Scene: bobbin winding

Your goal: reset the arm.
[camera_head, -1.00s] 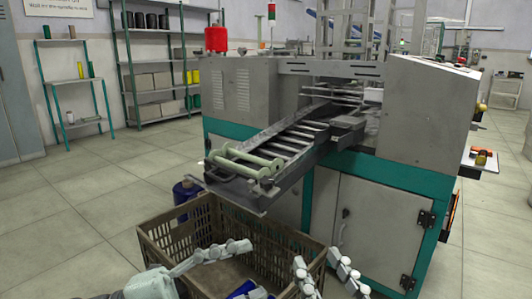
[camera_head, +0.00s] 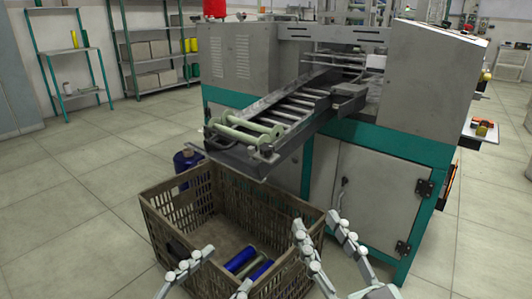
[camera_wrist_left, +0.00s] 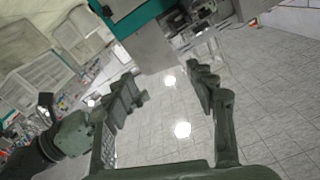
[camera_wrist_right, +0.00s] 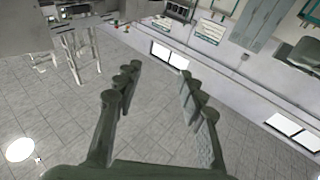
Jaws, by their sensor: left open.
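My left gripper (camera_head: 226,268) is low in the head view, in front of the near left side of the crate. In the left wrist view its two fingers (camera_wrist_left: 168,85) stand apart with only floor and machine beyond. My right gripper (camera_head: 316,220) is at the crate's near right corner in the head view. In the right wrist view its fingers (camera_wrist_right: 157,80) are spread, with nothing between them. The brown crate (camera_head: 160,210) stands on the floor with blue bobbins (camera_head: 240,259) and a grey-green one inside. The lower ends of both hands are cut off.
The winding machine (camera_head: 375,200) stands behind the crate. Its sloping chute (camera_head: 285,115) carries pale green bobbins (camera_head: 248,131) at its low end, above the crate's far side. The floor at left is clear.

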